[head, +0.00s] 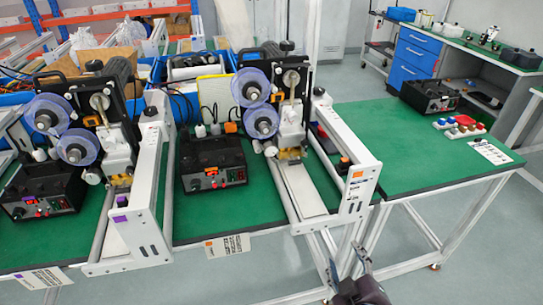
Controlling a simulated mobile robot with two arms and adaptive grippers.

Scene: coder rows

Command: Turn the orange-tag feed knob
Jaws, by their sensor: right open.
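The orange-tag station is the middle one, with an orange tag on its white rail end (357,174) and on the paper label (228,245) at the table edge. Its black control box (212,163) stands on the green table (250,205), with small knobs and a red display on the front panel. Which small knob is the feed knob is too small to tell. The coder machine (275,100) with blue reels stands right of the box. My right gripper (347,262) is open and empty at the bottom, in front of the table edge, below and right of the box. My left gripper is out of view.
A similar purple-tag station with a control box (42,190) stands at left. The white guide rail (345,145) rises between the middle station and the right table part. Another black box (430,95) and small coloured items (463,124) lie there. Green tabletop at right is mostly clear.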

